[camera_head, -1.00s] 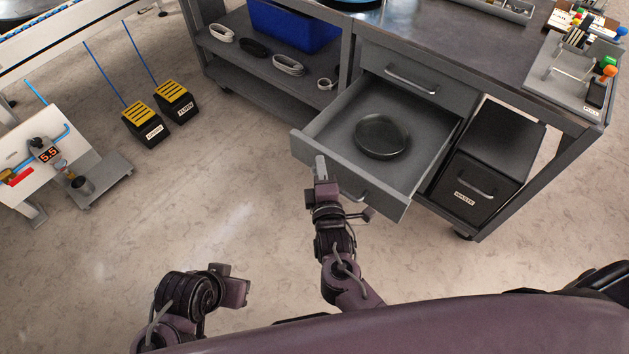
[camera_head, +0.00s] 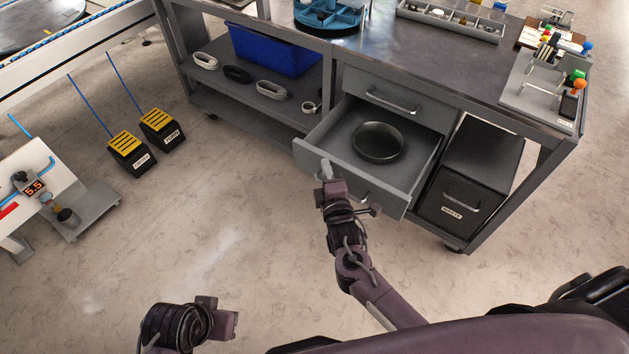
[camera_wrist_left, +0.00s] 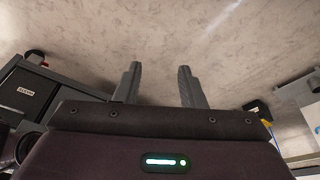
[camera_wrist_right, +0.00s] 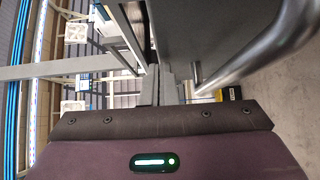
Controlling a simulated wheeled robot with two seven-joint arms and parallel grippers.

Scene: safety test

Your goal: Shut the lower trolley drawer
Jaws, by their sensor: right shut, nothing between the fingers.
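The lower trolley drawer (camera_head: 318,157) is pulled out from the grey trolley (camera_head: 455,62) and holds a round dark dish (camera_head: 377,142). My right gripper (camera_head: 325,168) is shut and empty at the drawer's front panel, near its left end. In the right wrist view its fingers (camera_wrist_right: 160,84) are together beside the grey panel and a metal bar handle (camera_wrist_right: 250,55). Whether they touch the panel I cannot tell. Part of the drawer's handle is hidden behind my right arm. My left gripper (camera_wrist_left: 158,85) is open and empty over bare floor, low in the head view.
The upper drawer (camera_head: 394,100) is shut. A black waste bin (camera_head: 462,190) stands right of the drawer. A shelf with a blue crate (camera_head: 272,50) and cable coils is on the left. Two yellow-topped pedals (camera_head: 128,150) stand on the floor. The floor before the drawer is clear.

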